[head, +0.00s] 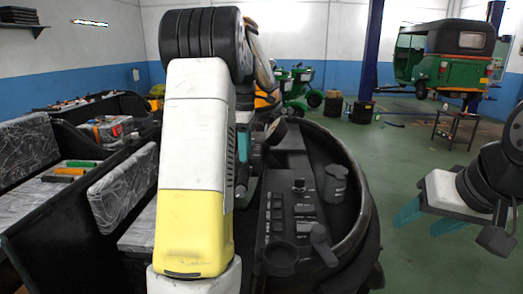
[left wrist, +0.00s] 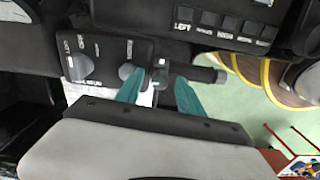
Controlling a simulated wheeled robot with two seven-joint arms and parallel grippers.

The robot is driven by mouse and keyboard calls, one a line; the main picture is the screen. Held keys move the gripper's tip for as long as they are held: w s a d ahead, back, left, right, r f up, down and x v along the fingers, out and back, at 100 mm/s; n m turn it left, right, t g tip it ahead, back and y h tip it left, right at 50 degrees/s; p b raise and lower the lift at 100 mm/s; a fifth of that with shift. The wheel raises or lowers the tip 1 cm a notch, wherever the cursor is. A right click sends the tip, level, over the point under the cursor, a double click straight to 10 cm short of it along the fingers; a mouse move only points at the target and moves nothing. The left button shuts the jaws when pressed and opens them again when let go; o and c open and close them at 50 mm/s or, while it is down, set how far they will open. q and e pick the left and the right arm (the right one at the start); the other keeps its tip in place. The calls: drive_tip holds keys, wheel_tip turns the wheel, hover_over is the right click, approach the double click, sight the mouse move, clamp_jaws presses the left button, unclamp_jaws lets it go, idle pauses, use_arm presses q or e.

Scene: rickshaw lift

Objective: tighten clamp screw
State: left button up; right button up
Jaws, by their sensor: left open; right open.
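My left gripper (head: 243,148) is mostly hidden behind my own white and yellow arm in the head view; a teal finger shows beside the dashboard. In the left wrist view its two teal fingers (left wrist: 160,78) are spread apart. A small dark fitting (left wrist: 161,58) with a short black cylinder (left wrist: 204,74) lies at and just beyond the fingertips. I cannot tell whether it is the clamp screw or whether the fingers touch it. My right gripper (head: 421,226) is open and empty at the right edge, over the floor, away from the dashboard.
The black dashboard (head: 291,213) carries knobs and labelled buttons inside a curved rim (head: 368,200). A knob panel (left wrist: 100,50) is close to the left fingers. Patterned seats (head: 122,188) stand at left.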

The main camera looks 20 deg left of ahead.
use_arm(q)
drive_tip(key=shift+f, duration=0.15)
clamp_jaws()
idle(0.4)
drive_tip(key=m, duration=0.4)
drive_tip(key=shift+m, duration=0.4)
drive_tip(key=m, duration=1.5)
